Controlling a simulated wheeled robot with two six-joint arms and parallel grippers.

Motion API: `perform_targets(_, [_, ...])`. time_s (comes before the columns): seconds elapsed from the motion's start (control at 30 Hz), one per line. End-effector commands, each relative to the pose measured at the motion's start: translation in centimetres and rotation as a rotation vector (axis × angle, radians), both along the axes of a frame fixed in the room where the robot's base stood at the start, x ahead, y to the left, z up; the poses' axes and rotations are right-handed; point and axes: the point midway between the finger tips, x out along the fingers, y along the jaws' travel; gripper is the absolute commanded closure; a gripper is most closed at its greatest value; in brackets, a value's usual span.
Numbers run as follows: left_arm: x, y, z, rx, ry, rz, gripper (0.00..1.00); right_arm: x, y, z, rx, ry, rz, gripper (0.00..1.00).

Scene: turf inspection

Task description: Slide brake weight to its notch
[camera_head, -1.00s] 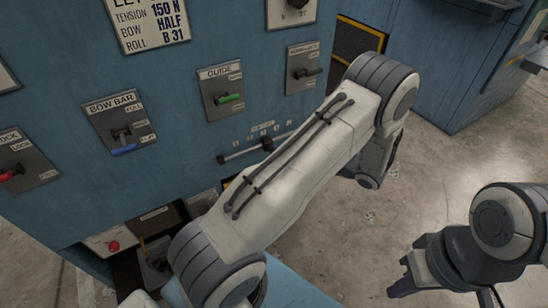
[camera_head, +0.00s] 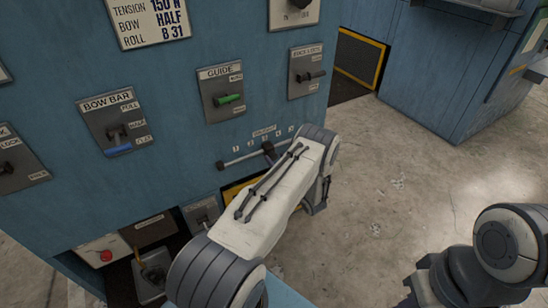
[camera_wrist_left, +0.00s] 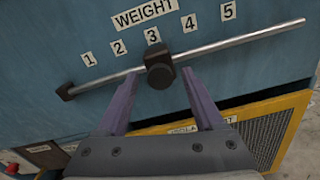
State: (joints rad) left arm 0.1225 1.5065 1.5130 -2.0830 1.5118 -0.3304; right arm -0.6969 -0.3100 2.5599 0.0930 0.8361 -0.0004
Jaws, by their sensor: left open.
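The brake weight is a black block (camera_wrist_left: 160,72) on a slanted metal rod (camera_wrist_left: 240,39) under the WEIGHT label. It sits below the number 3. In the head view the weight (camera_head: 268,148) is a small dark piece on the rod (camera_head: 240,158). My left gripper (camera_wrist_left: 160,78) is open, with its purple fingers pointing at the rod and one fingertip on each side of the weight. I cannot tell whether they touch it. In the head view my left forearm hides the left fingers. My right gripper (camera_head: 418,290) is at the lower right, partly cut off, away from the panel.
The blue panel carries the BOW BAR switch (camera_head: 115,125), the GUIDE switch (camera_head: 225,95) with a green handle, and another lever plate (camera_head: 307,72). A card (camera_head: 150,18) reads tension 150 N, bow half, roll B 31. A yellow-framed grille (camera_wrist_left: 275,125) lies below the rod. Concrete floor is clear at right.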

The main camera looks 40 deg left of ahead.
Motion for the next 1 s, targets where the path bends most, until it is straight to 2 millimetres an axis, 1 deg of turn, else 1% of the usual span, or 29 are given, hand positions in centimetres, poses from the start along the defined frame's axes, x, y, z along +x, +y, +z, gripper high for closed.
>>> perform_targets(0.03, [0.2,0.8,-0.1,-0.001,-0.002,0.003,0.31,0.0,0.0,-0.1,0.000,0.000,0.000,1.00])
perform_targets(0.2, [0.8,2.0,-0.1,0.000,0.000,0.002,0.31,0.0,0.0,-0.2,0.000,0.000,0.000,1.00])
perform_targets(0.5, [0.9,2.3,0.0,-0.001,0.000,0.000,0.31,0.0,0.0,-0.2,0.000,0.000,0.000,1.00])
perform_targets(0.53, [0.9,2.3,0.0,-0.001,0.000,0.000,0.35,0.0,0.0,-0.2,0.000,0.000,0.000,1.00])
perform_targets(0.57, [0.9,2.2,0.0,-0.001,0.000,0.000,0.46,0.0,0.0,-0.2,0.000,0.000,0.000,1.00])
perform_targets(0.6, [0.9,2.2,0.0,-0.001,0.000,0.000,0.62,0.0,0.0,-0.2,0.000,0.000,0.000,1.00])
perform_targets(0.67, [0.9,2.2,0.0,-0.001,0.000,0.000,0.85,0.0,0.0,-0.2,0.000,0.000,0.000,1.00])
perform_targets(0.7, [0.9,2.2,0.0,-0.001,0.000,0.000,1.00,0.0,0.0,-0.2,0.000,0.000,0.000,1.00])
perform_targets(1.0, [0.9,2.2,0.0,-0.001,0.000,0.000,1.00,0.0,0.0,-0.2,0.000,0.000,0.000,1.00])
